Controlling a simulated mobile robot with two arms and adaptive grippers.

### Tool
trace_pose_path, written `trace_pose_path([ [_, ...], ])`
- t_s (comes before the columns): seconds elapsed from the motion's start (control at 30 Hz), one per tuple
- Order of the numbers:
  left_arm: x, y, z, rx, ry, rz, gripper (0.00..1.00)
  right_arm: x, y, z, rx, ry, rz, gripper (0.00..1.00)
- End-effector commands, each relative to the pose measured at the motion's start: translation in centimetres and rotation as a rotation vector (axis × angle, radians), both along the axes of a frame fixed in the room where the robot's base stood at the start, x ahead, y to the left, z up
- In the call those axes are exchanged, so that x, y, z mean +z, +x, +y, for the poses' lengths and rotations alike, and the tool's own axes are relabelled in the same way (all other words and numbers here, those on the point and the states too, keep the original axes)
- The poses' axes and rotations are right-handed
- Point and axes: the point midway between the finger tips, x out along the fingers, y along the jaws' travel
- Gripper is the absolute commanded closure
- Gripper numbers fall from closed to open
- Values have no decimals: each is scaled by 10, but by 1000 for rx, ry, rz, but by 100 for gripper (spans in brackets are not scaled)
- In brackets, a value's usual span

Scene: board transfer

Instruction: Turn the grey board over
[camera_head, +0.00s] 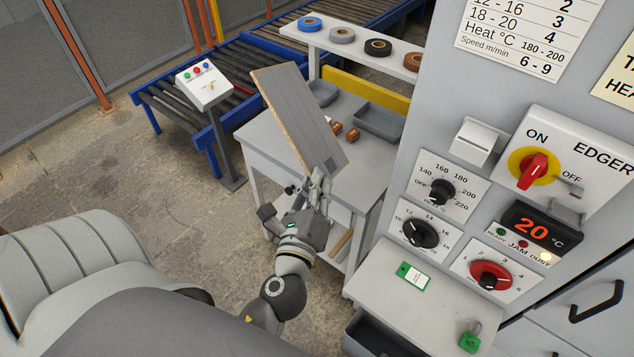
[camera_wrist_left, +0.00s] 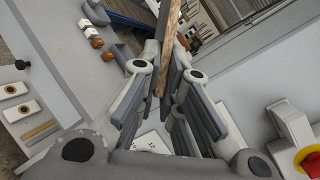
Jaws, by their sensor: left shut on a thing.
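The grey board (camera_head: 300,115) is held up in the air, tilted, with its broad grey face toward the head camera and a brown edge along its left side. A small dark rectangle shows near its lower right corner. My left gripper (camera_head: 318,185) is shut on the board's lower end. In the left wrist view the board (camera_wrist_left: 171,32) shows nearly edge-on, its brown edge running up from between the fingers of my left gripper (camera_wrist_left: 170,78). My right gripper is in neither view.
A white table (camera_head: 262,142) with grey trays (camera_head: 378,122) and small brown pieces stands behind the board. A shelf of tape rolls (camera_head: 342,36) is above it. The edger machine (camera_head: 480,110) with knobs stands close on the right. A roller conveyor (camera_head: 180,100) runs behind.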

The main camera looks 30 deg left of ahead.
Motion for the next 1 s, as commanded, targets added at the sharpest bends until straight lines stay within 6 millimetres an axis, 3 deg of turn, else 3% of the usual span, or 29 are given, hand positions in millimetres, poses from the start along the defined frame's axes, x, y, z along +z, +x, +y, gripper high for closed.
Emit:
trace_pose_path([
  [0.5, 2, 1, 0, -1, 557, 198, 100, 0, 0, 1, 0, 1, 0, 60],
  [0.8, 2, 1, 1, -1, 706, 253, 100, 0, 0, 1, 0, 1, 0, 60],
  [1.0, 2, 1, 0, 0, 907, 325, 100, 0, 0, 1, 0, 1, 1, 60],
])
